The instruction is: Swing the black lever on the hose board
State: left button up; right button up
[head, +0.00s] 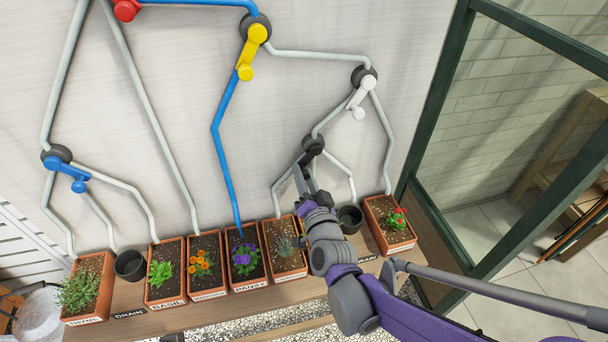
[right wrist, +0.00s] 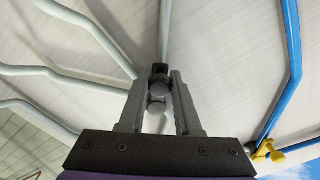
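The black lever (head: 308,157) sits on the hose board (head: 290,100), on a dark round hub where grey hoses meet, right of the middle in the head view. My right gripper (head: 304,181) reaches up to it from below. In the right wrist view the lever's dark end (right wrist: 158,88) shows between the two fingers of my right gripper (right wrist: 157,82). The fingers stand apart with a narrow gap beside the lever, so it does not look clamped. My arm partly hides the lever's lower end in the head view. My left gripper is not in view.
White (head: 362,96), yellow (head: 250,50), blue (head: 67,174) and red (head: 125,10) levers are on the same board. A shelf (head: 225,308) below carries several planted boxes and dark pots (head: 130,265). A dark green frame (head: 436,100) stands at the right.

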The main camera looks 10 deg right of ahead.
jog(key=o, duration=0.4)
jog(key=s+p, duration=0.1)
jog(key=s, duration=1)
jog(key=shift+d, duration=0.2)
jog(key=shift+w, duration=0.1)
